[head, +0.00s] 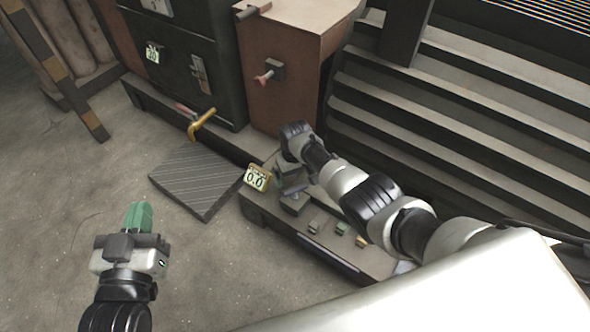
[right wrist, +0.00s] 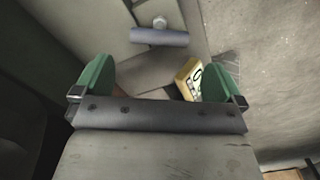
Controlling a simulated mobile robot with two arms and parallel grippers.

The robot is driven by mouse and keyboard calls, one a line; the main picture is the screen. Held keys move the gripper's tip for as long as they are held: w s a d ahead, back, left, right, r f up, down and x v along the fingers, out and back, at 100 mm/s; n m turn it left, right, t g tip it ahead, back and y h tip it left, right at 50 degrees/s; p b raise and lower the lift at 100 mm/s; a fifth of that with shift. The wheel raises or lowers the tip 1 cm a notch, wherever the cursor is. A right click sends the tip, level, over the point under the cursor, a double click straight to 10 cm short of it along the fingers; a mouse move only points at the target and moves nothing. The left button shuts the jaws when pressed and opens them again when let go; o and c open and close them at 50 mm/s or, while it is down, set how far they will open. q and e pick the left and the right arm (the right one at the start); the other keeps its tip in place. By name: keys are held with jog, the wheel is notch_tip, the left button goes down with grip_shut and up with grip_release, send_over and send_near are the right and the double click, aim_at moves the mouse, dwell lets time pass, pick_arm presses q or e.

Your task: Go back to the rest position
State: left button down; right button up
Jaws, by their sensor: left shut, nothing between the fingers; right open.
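My left gripper (head: 138,215) has green fingers that are shut together, with nothing between them, above the bare floor at the lower left. My right arm reaches in from the right over a low dark bench (head: 330,258). My right gripper (right wrist: 160,80) is open in the right wrist view, its two green fingers wide apart. A yellow display (head: 257,178) reading 0.0 stands beside this gripper; it also shows near the right-hand finger in the right wrist view (right wrist: 188,76). In the head view, my right arm hides much of this gripper.
A grey cylindrical handle (right wrist: 160,37) lies ahead of the right gripper. Small blocks (head: 340,228) sit on the bench. A striped dark plate (head: 197,180) lies on the floor, with a yellow-handled item (head: 202,123) behind it. Cabinets (head: 190,60) and steps (head: 450,125) stand behind.

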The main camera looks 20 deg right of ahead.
pick_arm(q)
jog(key=shift+a+f, duration=0.1)
jog(key=shift+f, duration=0.25)
pick_arm(e)
jog(key=shift+r, duration=0.15)
